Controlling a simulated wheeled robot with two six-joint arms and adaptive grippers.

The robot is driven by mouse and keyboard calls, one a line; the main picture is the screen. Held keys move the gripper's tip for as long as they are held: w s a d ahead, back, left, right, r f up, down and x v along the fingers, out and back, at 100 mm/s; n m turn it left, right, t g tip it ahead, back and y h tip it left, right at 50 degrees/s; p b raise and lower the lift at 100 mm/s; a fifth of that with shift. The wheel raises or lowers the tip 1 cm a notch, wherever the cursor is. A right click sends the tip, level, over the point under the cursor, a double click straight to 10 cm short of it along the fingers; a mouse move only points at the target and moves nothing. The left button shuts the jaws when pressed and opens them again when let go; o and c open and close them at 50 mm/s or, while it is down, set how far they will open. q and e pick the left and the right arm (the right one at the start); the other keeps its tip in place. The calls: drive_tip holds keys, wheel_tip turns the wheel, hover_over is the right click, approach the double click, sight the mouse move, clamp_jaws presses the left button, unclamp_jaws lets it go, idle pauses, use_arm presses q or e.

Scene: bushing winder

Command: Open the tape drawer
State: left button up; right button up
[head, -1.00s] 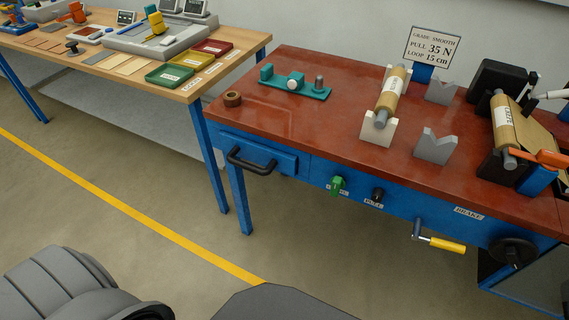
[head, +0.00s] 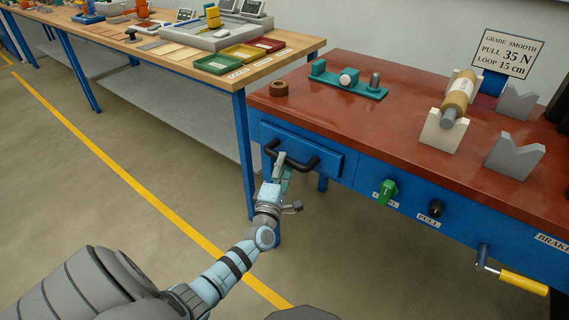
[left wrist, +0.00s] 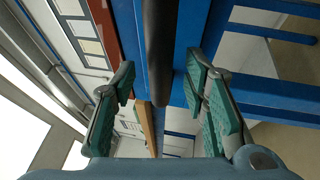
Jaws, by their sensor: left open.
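The tape drawer (head: 325,158) is a blue box front under the left end of the red-topped bench, standing slightly proud of the blue apron. Its black bar handle (head: 305,164) faces me. My left gripper (head: 282,172) is at the left part of the handle, reaching up from below. In the left wrist view, the handle (left wrist: 159,50) runs between the two spread green-padded fingers of the left gripper (left wrist: 160,85). The fingers are open, with a gap on each side of the bar; contact is not visible. My right gripper is out of view.
On the red bench top (head: 390,118) are a brown tape ring (head: 279,89), a green fixture (head: 345,85) and a roll on V-blocks (head: 458,97). A green knob (head: 387,191), black knob (head: 436,208) and yellow-handled crank (head: 523,283) are to the right. Floor before the drawer is open.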

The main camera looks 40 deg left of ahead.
use_arm(q)
drive_tip(key=shift+x, duration=1.4)
clamp_jaws()
